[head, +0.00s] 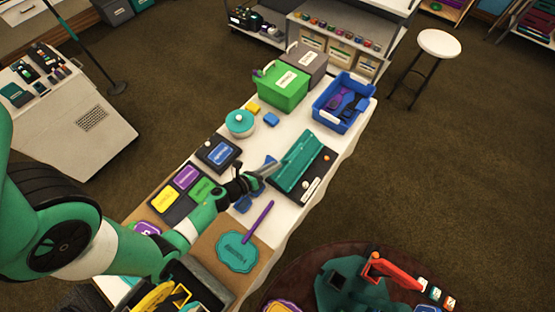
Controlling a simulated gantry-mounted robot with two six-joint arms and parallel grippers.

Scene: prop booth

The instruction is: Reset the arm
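My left arm, green and white, reaches in from the left over the long white table (300,212). Its dark gripper (270,168) is above the middle of the table, pointing right, beside an open teal case (302,168). The fingertips are small and overlap the things behind them, so I cannot tell whether they are apart or hold anything. My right gripper does not show.
A green box (283,91), a blue bin (343,103) and a teal round container (240,123) stand toward the far end. A teal paddle-shaped piece (237,252) lies near. A stool (439,43) and open carpet are at right.

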